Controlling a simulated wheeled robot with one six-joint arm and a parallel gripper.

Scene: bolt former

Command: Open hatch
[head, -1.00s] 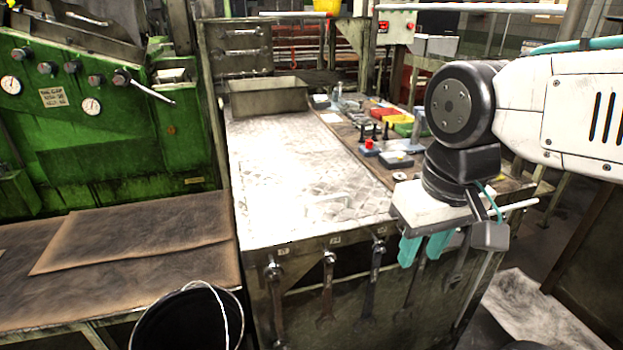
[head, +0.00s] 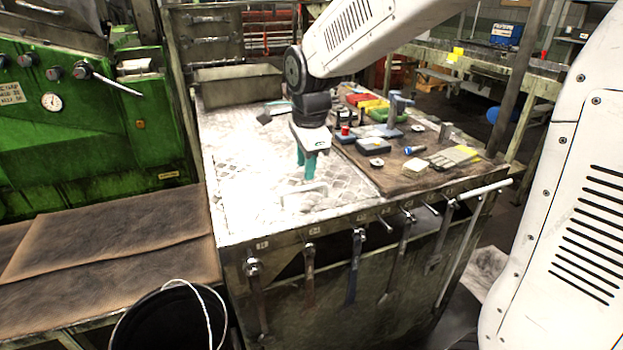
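The hatch (head: 245,185) looks like the pale, worn metal plate on top of the workbench, and it lies flat. A light bar handle (head: 304,189) stands on it near the front edge. My gripper (head: 306,176) points down with its teal fingers just above and behind the handle in the picture. The fingers overlap in this view, so their gap does not show clearly. I cannot tell whether they touch the handle; nothing is visibly held.
Right of the plate, a brown work surface (head: 400,178) holds tools, coloured trays and gloves (head: 455,157). Several wrenches, including one blue-grey wrench (head: 354,265), hang at the bench front. A black bucket (head: 165,320) stands front left, beside a green machine (head: 90,130).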

